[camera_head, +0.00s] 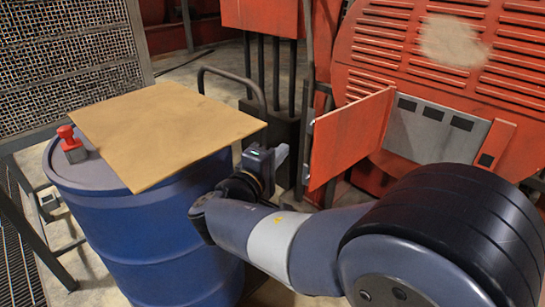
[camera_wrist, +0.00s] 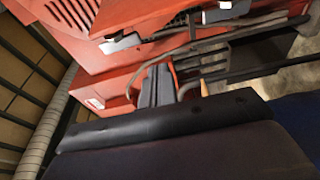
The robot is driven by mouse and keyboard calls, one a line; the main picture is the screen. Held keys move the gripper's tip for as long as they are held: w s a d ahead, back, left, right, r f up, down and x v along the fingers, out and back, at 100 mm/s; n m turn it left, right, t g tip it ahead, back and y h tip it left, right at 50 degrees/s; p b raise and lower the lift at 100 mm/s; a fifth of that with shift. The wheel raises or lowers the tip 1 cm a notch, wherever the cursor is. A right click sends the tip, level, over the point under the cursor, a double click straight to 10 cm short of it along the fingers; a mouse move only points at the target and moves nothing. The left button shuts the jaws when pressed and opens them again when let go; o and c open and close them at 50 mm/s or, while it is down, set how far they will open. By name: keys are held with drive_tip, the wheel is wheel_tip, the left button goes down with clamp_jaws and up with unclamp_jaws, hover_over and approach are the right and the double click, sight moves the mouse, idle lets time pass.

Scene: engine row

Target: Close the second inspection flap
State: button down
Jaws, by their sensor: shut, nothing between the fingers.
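A red inspection flap (camera_head: 348,136) stands swung open on the red engine housing, sticking out to the left of a grey panel (camera_head: 436,129) with dark square slots. I cannot tell from a marking whether it is the second one. My gripper (camera_head: 281,154) is to the left of the flap's free edge, apart from it, in front of dark uprights. In the wrist view my gripper's dark fingers (camera_wrist: 156,87) are together and empty, with red surfaces behind them. Which red surface there is the flap is unclear.
A blue drum (camera_head: 150,225) with a tan board (camera_head: 165,130) and a red-knobbed item (camera_head: 71,145) on top stands left of my gripper. A dark curved handle (camera_head: 232,80) rises behind the board. A narrow red piece (camera_head: 495,143) stands right of the grey panel.

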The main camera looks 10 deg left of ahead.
drive_tip(key=d, duration=0.1)
drive_tip(key=w+d+p, duration=0.1)
drive_tip(key=d, duration=0.1)
drive_tip(key=w+d+p, duration=0.1)
drive_tip(key=d, duration=0.1)
idle(0.3)
drive_tip(key=shift+s, duration=0.1)
